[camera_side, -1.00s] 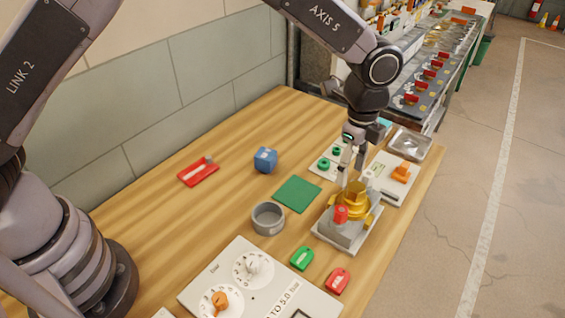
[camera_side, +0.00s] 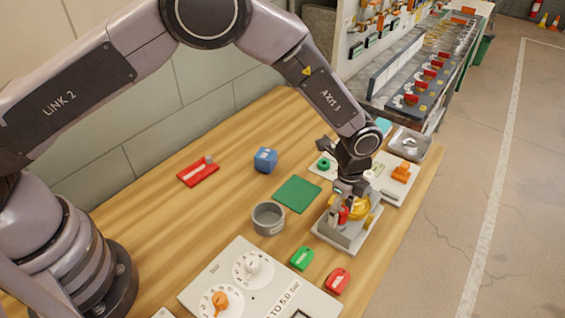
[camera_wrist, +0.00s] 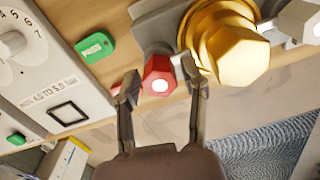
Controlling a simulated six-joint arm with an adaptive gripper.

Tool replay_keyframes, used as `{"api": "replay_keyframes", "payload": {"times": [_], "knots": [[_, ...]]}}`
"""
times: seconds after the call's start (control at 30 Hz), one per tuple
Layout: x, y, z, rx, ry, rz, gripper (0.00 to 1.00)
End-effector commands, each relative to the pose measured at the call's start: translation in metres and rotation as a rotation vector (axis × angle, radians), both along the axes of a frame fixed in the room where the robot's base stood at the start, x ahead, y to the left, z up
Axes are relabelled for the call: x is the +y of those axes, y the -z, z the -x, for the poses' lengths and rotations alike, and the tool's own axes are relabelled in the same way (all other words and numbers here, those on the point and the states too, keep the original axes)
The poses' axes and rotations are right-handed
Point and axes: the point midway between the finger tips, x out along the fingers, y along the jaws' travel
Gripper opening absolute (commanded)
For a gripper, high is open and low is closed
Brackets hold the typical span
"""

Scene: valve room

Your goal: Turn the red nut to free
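The red nut (camera_wrist: 158,82), a hexagonal cap with a pale round centre, sits beside the large gold hex fitting (camera_wrist: 232,50) on the grey valve body. In the side view the red nut (camera_side: 344,215) is partly hidden by my gripper (camera_side: 342,203), which points down over the valve. In the wrist view my gripper (camera_wrist: 160,78) has one finger on each side of the nut. The fingers are apart, with a small gap visible at the left finger. Contact at the right finger is unclear.
A green tag (camera_side: 302,258) and a red tag (camera_side: 337,281) lie in front of the valve. A grey cup (camera_side: 268,218) and green mat (camera_side: 297,194) are to its left. A dial panel (camera_side: 206,275) is at the front. The table's right edge is close to the valve.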

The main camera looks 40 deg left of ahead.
Motion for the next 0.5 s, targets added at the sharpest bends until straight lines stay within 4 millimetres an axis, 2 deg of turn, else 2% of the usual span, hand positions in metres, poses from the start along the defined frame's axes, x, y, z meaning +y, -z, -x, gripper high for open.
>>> {"api": "replay_keyframes", "payload": {"times": [0.07,0.3,0.5], "knots": [[0.0000,-0.0003,0.0000,0.000,0.000,0.000,0.33],[0.0000,-0.0005,0.0000,0.000,0.000,0.000,0.01],[0.0000,-0.0006,0.0000,0.000,-0.006,0.000,0.00]]}}
